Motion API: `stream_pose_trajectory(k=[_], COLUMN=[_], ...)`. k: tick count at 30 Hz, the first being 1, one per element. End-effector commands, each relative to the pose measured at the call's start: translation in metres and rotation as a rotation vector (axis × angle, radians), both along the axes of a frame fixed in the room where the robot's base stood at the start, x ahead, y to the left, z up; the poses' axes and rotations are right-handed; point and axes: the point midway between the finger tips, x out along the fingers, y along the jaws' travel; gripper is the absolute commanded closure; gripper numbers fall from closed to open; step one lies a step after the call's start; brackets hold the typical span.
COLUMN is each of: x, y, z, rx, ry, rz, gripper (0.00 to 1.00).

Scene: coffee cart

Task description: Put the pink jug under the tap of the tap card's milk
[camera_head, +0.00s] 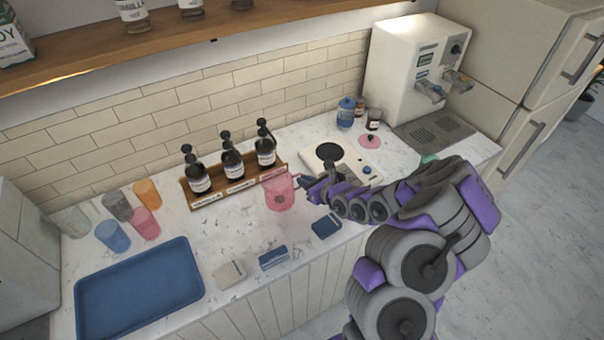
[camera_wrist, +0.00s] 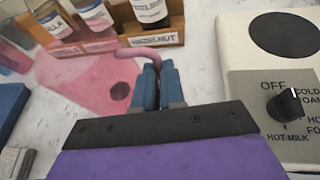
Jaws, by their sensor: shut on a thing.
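The pink jug (camera_head: 279,192) is a clear pink vessel in front of the right end of the syrup rack. My gripper (camera_head: 303,182) is shut on its handle, on the jug's right side. In the wrist view the blue fingertips (camera_wrist: 158,85) close around the handle, and the jug (camera_wrist: 85,80) extends to the left. I cannot tell whether the jug touches the counter. The white dispenser (camera_head: 408,65) stands at the back right with taps (camera_head: 432,90) over a grey drip tray (camera_head: 434,132). Its labels are too small to read.
The syrup rack (camera_head: 236,188) holds several pump bottles close behind the jug. A white frother base (camera_head: 340,160) with a dial sits to its right. A blue jar (camera_head: 346,113), small jars and a pink lid (camera_head: 370,140) stand before the dispenser. Cups and a blue tray (camera_head: 140,290) are left.

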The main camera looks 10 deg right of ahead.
Motion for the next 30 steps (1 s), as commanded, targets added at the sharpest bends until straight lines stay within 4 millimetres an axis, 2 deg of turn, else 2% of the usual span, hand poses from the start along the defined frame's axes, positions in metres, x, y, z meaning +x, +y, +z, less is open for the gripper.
stream_pose_trajectory(k=[6,15,23,30], x=[-0.046,-0.084,-0.097,-0.082], y=[-0.004,-0.007,-0.005,0.002], z=[0.007,0.008,0.009,0.014], rx=[0.013,0.003,0.002,-0.002], ry=[0.002,0.004,0.001,-0.002], rz=[-0.007,-0.004,0.001,0.01], gripper=[1.0,1.0,1.0,1.0])
